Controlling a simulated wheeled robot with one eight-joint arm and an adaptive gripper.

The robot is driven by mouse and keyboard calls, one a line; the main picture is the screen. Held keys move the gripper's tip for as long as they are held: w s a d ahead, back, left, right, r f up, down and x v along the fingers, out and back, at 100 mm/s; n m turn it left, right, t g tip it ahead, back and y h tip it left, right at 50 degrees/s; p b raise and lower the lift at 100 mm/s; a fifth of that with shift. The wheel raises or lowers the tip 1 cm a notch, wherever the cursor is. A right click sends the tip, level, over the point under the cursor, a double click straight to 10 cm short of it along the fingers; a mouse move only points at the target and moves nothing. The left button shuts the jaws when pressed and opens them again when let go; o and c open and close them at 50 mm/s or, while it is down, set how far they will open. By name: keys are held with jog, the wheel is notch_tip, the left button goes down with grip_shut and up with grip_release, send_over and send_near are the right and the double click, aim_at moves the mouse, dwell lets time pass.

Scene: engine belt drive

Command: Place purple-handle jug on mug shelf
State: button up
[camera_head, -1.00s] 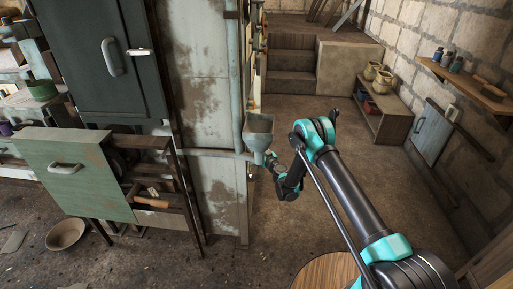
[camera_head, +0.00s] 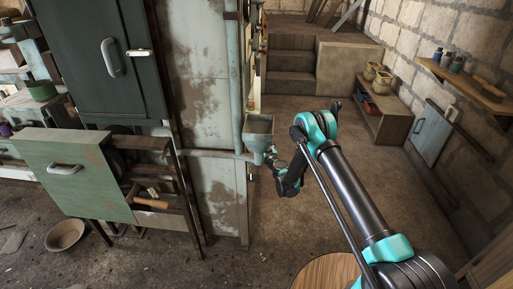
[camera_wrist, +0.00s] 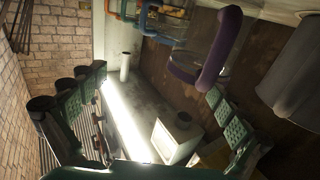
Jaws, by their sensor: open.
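The purple handle (camera_wrist: 222,45) of the jug shows at the upper right in the wrist view. The jug's body looks clear and is hard to make out. My gripper (camera_wrist: 157,82) is open, with green-padded fingers spread wide. The handle lies ahead of the right finger's tip; I cannot tell if they touch. Nothing is seen held between the fingers. In the head view my gripper is hard to make out near the grey funnel, and the jug is not visible there. I cannot tell which surface is the mug shelf.
Another vessel with orange and blue parts (camera_wrist: 160,22) stands left of the purple handle. A grey funnel (camera_head: 259,130) and the tall metal cabinet (camera_head: 205,85) are close to my arm. A wall shelf (camera_head: 480,90) holds several small items.

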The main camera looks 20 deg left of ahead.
notch_tip(320, 180, up, 7)
jog(key=shift+r, duration=0.15)
dwell(0.4)
jog(key=s+d+r+g+h, duration=0.2)
jog(key=s+d+r, duration=0.3)
jog(key=d+r, duration=0.5)
jog(key=s+d+r+g+h, duration=0.15)
jog(key=s+d+r, duration=0.5)
jog(key=d, duration=0.65)
jog(key=s+d+f+m+g+h, duration=0.2)
jog(key=s+d+f+m+h, duration=0.1)
jog(key=s+d, duration=1.2)
jog(key=s+d+f+m+g+h, duration=0.2)
jog(key=s+d+m+h, duration=0.4)
jog(key=s+d, duration=1)
jog(key=shift+s+d+f+g, duration=0.35)
jog(key=shift+s+f, duration=0.15)
jog(key=shift+s, duration=0.15)
